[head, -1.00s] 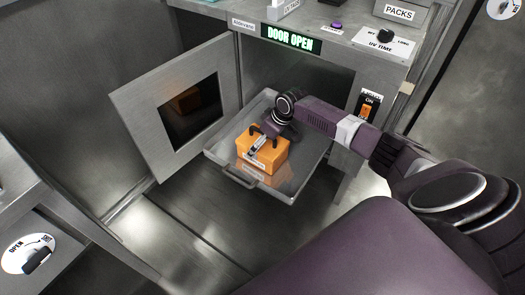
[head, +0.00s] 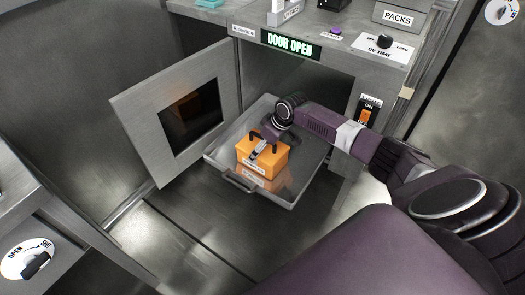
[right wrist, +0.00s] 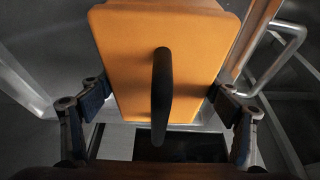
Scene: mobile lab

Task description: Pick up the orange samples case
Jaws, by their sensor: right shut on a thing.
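In the right wrist view the case (right wrist: 190,45) fills the space between the two fingers (right wrist: 160,92), with a black handle (right wrist: 162,95) standing up in the middle. I cannot tell whether its base is clear of the tray. My left gripper is not in view.
The cabinet door (head: 175,120) stands open to the left of the tray. A "DOOR OPEN" display (head: 290,45) is above the opening. An ON switch (head: 367,112) and a UV time knob (head: 385,42) are to the right. A counter with an OPEN dial (head: 28,258) is at lower left.

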